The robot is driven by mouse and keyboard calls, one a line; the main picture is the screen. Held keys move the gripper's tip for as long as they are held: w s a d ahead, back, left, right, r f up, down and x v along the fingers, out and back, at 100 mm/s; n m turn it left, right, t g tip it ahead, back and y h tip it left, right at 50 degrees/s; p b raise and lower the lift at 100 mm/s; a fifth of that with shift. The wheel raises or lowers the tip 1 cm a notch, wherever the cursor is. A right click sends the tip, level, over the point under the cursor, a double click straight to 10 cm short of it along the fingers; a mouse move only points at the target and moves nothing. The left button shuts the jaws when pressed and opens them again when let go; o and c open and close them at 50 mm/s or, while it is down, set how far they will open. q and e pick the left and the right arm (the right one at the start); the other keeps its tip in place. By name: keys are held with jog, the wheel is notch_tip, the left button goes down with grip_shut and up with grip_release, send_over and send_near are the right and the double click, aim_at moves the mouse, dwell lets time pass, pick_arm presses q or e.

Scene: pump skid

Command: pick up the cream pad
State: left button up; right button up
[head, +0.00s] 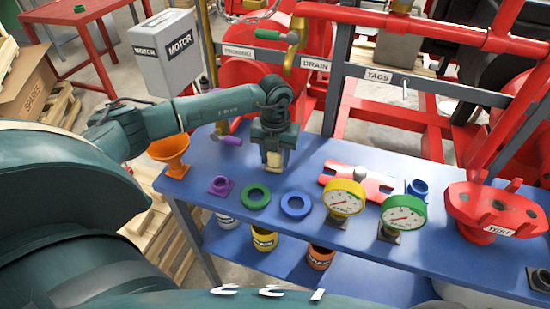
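The cream pad (275,161) shows as a small pale patch at the lower end of my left gripper (274,158), near the back edge of the blue table. The gripper reaches in from the left and points down, with its fingertips at the pad. The fingers and wrist hide much of the pad. I cannot tell whether the fingers are closed on it or only around it, nor whether it rests on the table. My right gripper is not in view.
On the blue table (330,228) are an orange funnel (170,152), a purple part (221,186), a green ring (256,196), a blue ring (296,205), two gauges (344,198) and a red vise-like block (492,208). A purple-handled valve (231,140) and red pipework stand behind.

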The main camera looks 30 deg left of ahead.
pick_arm(q)
jog(key=c, duration=0.5)
jog(key=shift+o, duration=0.2)
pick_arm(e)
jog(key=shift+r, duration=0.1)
pick_arm(q)
jog(key=shift+r, duration=0.15)
jog(key=shift+r, duration=0.2)
notch_tip(320, 180, up, 3)
jog(key=shift+s+f+b, duration=0.1)
jog(key=shift+b, duration=0.45)
jog(key=s+d+b, duration=0.2)
jog(key=s+d, duration=0.2)
jog(key=s, duration=1.3)
jog(key=shift+s+b, duration=0.15)
jog(key=shift+b, duration=0.15)
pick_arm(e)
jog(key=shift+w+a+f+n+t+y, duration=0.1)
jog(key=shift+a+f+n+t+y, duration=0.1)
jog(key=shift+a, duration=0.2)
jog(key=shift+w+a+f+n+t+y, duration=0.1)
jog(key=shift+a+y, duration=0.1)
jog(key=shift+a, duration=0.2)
pick_arm(q)
jog(key=shift+d, duration=0.1)
